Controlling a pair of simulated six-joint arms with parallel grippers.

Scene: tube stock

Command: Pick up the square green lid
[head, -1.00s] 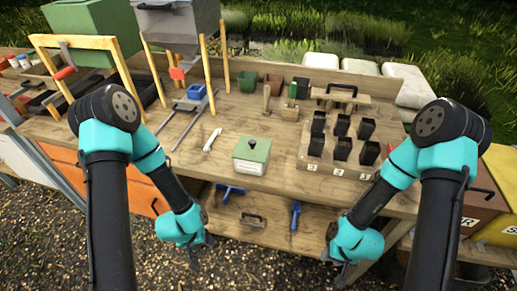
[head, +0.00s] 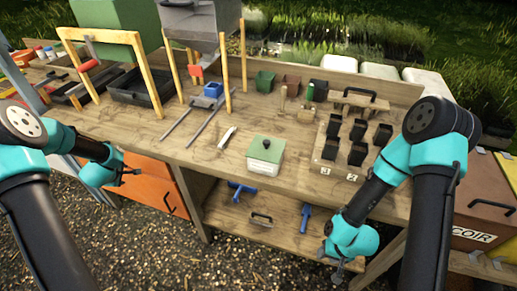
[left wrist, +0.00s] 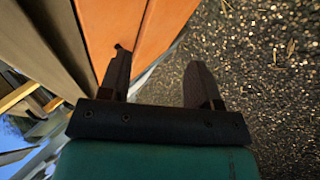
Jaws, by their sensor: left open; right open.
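The square green lid (head: 265,148) sits on a cream box (head: 263,165) near the front edge of the wooden bench, in the middle of the head view. It has a dark knob on top. My left gripper (head: 133,171) is in front of the orange drawers, left of the box and below the bench top. In the left wrist view its fingers (left wrist: 155,85) are apart with nothing between them. My right gripper (head: 338,270) is low in front of the bench, below and right of the box. It is open, and its fingers show only small.
A block with black pots (head: 328,168) stands right of the box. A white-bladed tool (head: 227,137) and two metal rods (head: 202,117) lie to its left. Blue tools (head: 242,190) are on the lower shelf.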

